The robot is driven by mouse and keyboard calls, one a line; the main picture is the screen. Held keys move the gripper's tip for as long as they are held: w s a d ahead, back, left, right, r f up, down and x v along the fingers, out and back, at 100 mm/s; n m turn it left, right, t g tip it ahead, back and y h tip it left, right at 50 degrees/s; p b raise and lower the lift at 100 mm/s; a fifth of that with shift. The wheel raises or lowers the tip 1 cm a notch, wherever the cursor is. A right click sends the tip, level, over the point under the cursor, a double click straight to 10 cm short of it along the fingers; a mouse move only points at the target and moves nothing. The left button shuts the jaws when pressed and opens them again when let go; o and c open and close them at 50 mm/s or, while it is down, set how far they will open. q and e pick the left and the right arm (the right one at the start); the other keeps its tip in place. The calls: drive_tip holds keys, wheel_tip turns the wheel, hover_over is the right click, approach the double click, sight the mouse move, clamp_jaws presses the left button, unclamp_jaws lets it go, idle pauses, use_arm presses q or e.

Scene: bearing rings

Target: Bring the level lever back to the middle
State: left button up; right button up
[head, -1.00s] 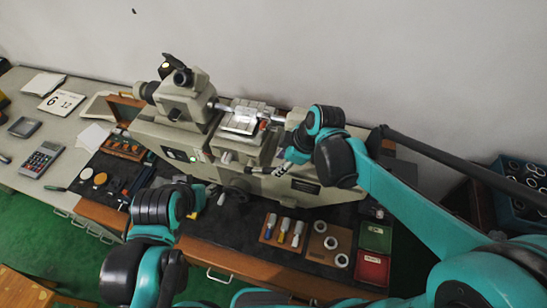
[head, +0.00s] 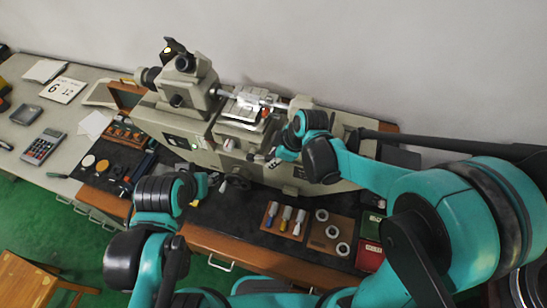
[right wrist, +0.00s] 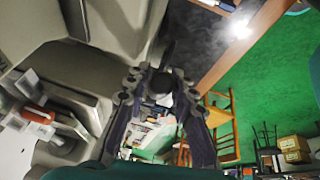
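The grey measuring machine (head: 215,130) stands on the black-topped bench. In the right wrist view a dark round knob (right wrist: 161,84), which looks like the end of the level lever, lies between the fingers of my right gripper (right wrist: 157,82). The fingers stand apart on either side of it; whether they touch it I cannot tell. In the head view my right gripper (head: 272,161) is at the machine's front, below the stage, and the lever is too small to make out there. My left gripper (head: 202,186) is low in front of the machine, its fingers unclear.
Several colour-handled tools (head: 285,218) and a wooden board with rings (head: 331,230) lie on the bench front. Green and red boxes (head: 369,256) stand to their right. A calculator (head: 43,147) lies on the left table. Some black bench top between is clear.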

clamp_jaws()
drive_tip(key=shift+f+b, duration=0.25)
drive_tip(key=shift+b, duration=0.15)
drive_tip(key=f+y+b, duration=0.1)
drive_tip(key=b, duration=0.1)
drive_tip(key=f+t+y+b, duration=0.1)
drive_tip(key=y+b, duration=0.1)
drive_tip(key=b, duration=0.1)
drive_tip(key=f+y+b, duration=0.1)
drive_tip(key=b, duration=0.1)
drive_tip(key=shift+s+d+t, duration=0.15)
drive_tip(key=shift+d+t, duration=0.15)
drive_tip(key=o, duration=0.7)
unclamp_jaws()
drive_tip(key=shift+r, duration=0.1)
